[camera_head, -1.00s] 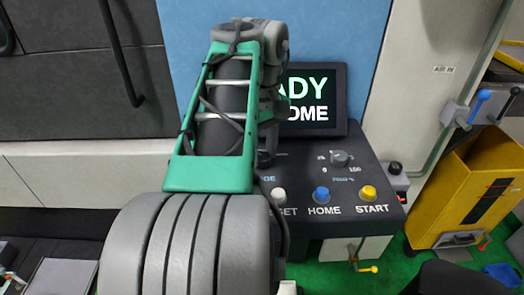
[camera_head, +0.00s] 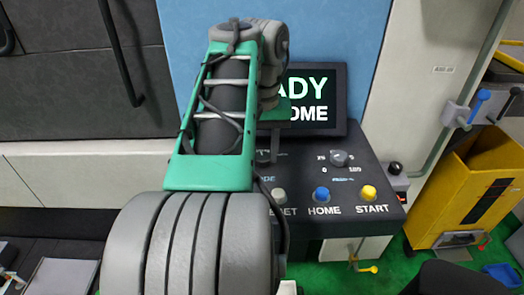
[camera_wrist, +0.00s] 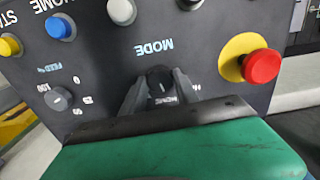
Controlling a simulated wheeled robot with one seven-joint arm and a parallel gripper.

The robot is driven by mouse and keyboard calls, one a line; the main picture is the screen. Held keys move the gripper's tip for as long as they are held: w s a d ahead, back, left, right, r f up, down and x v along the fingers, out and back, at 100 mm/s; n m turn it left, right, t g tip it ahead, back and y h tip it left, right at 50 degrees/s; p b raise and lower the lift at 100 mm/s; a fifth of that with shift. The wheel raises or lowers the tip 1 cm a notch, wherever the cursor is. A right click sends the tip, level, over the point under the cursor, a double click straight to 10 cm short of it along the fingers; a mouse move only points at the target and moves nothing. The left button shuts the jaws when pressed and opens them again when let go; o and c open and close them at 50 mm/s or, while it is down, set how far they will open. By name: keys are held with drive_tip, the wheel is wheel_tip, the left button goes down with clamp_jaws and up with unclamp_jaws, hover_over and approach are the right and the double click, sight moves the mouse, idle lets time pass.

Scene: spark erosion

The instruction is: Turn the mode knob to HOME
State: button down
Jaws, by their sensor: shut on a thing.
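The mode knob (camera_wrist: 160,80) is a small black knob below the upside-down MODE label (camera_wrist: 153,47) in the wrist view. My gripper (camera_wrist: 160,92) has one dark finger on each side of it and is shut on it. A short pale mark shows on the knob's face, and small lettering beside it is too blurred to read. In the head view my arm hides the gripper and most of the knob's area. The screen (camera_head: 318,95) shows partly covered text ending in "ADY" and "OME".
A blue HOME button (camera_head: 321,194), a yellow START button (camera_head: 368,192) and a pale button (camera_head: 279,195) line the panel's front. The feed knob (camera_head: 339,158) is behind them. A red emergency stop (camera_wrist: 262,65) stands close beside the mode knob. A yellow bin (camera_head: 460,200) stands to the right.

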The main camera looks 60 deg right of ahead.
sight(263, 156)
drive_tip(key=shift+m, duration=0.8)
drive_tip(key=c, duration=0.9)
unclamp_jaws()
wheel_tip(263, 156, up, 8)
drive_tip(key=p, duration=0.7)
drive_tip(key=shift+f, duration=0.15)
